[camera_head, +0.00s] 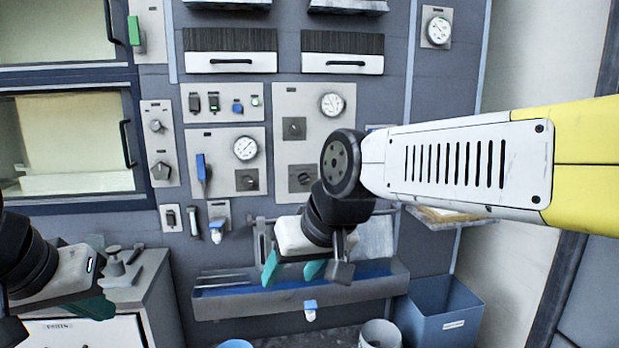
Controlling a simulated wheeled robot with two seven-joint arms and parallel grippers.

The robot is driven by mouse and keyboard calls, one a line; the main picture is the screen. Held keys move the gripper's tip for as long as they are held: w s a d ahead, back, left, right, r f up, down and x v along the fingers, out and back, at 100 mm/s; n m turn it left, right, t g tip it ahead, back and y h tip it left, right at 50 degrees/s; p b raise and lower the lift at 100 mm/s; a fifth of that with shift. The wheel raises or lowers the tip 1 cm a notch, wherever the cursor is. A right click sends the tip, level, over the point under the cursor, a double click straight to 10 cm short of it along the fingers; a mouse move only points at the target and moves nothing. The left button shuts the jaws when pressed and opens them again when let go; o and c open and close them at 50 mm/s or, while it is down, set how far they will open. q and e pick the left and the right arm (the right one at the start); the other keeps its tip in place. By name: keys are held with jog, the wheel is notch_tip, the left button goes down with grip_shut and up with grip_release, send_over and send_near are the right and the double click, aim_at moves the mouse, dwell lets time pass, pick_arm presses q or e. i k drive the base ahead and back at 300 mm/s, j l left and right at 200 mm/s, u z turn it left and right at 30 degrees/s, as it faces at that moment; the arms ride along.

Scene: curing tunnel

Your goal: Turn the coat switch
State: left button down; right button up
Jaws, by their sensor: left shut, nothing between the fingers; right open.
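A grey wall panel carries several switches and knobs; their labels are too small to read, so I cannot tell which one is the coat switch. Black rotary knobs sit on the right plate (283,108), one at the upper left (294,128) and one lower down (302,178). The middle plate has a blue lever (203,168) and a black knob (247,180). My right gripper (292,270) is open and empty, pointing down in front of the trough, below the right plate. My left gripper (92,306) is shut and empty at the lower left, beside the cabinet.
A trough with a blue inside (345,282) runs under the panel. A blue bin (442,318) and a grey bucket (380,334) stand below right. Oven doors with handles (127,143) fill the left. My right arm crosses the panel's right side and hides part of it.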

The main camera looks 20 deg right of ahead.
aim_at(304, 179)
jog(key=z, duration=0.75)
